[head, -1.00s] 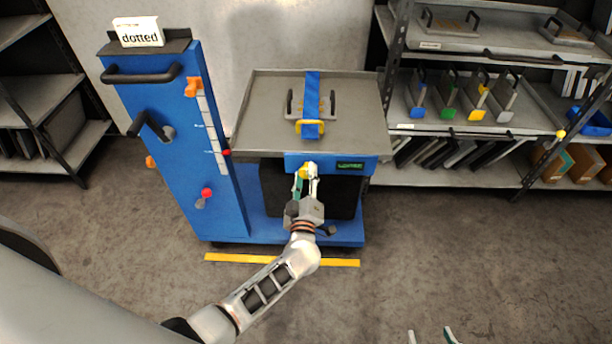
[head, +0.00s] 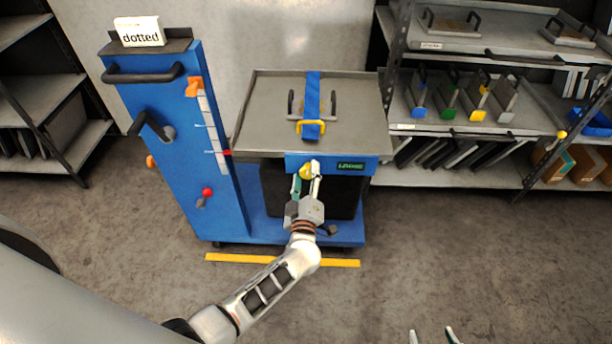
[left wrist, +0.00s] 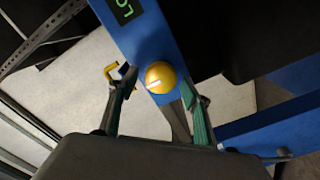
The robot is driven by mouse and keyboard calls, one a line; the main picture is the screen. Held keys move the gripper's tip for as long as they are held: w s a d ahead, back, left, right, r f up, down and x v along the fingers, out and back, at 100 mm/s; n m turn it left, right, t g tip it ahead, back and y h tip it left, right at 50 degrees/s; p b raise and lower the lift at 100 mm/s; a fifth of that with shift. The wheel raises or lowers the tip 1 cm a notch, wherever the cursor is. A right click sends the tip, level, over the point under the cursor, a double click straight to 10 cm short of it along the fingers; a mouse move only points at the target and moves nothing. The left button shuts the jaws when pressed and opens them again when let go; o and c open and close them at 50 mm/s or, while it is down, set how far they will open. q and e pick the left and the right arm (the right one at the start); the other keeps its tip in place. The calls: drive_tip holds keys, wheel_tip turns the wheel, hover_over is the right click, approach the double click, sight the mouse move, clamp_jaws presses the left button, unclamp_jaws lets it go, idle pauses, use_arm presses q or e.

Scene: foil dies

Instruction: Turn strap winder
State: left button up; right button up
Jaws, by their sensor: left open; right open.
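The strap winder is a round yellow knob (head: 306,172) on the blue front panel (head: 332,164) of the cart. It also shows in the left wrist view (left wrist: 160,77) with a white line across its face. My left gripper (head: 305,178) is open, its fingertips on either side of the knob; contact is not clear. A blue strap (head: 312,92) runs over the grey tray and its handled plate, with a yellow buckle (head: 311,126) near the front. A small green-lit display (head: 350,166) sits right of the knob. My right gripper (head: 432,337) is open and empty at the bottom edge.
A blue column (head: 175,140) with black handles, a scale with a red marker and a red-tipped lever stands left of the tray. Shelves (head: 470,130) with coloured holders stand to the right. A yellow floor strip (head: 340,263) lies before the cart. The floor at right is clear.

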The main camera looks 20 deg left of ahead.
use_arm(q)
drive_tip(key=v, duration=1.2)
drive_tip(key=shift+r, duration=0.1)
drive_tip(key=s+d+r+m+g+h+p, duration=0.1)
drive_tip(key=s+d+r+m+h+p, duration=0.15)
drive_tip(key=s+m+h, duration=0.7)
drive_tip(key=s+a+f+m+g+y+p, duration=0.1)
drive_tip(key=s+a+f+m+g, duration=0.2)
drive_tip(key=s+m, duration=0.1)
drive_tip(key=s+a+f+m+g+y+p, duration=0.1)
drive_tip(key=s+a+f+m+g+p, duration=0.1)
drive_tip(key=s, duration=0.5)
drive_tip(key=shift+a+f+m+g, duration=0.5)
drive_tip(key=shift+a+f+m, duration=0.1)
drive_tip(key=shift+m, duration=0.45)
use_arm(e)
drive_tip(key=r, duration=0.1)
drive_tip(key=a+r, duration=0.1)
drive_tip(key=r, duration=0.1)
drive_tip(key=shift+s+a+r, duration=0.15)
drive_tip(key=shift+s+r, duration=0.15)
drive_tip(key=shift+s, duration=0.1)
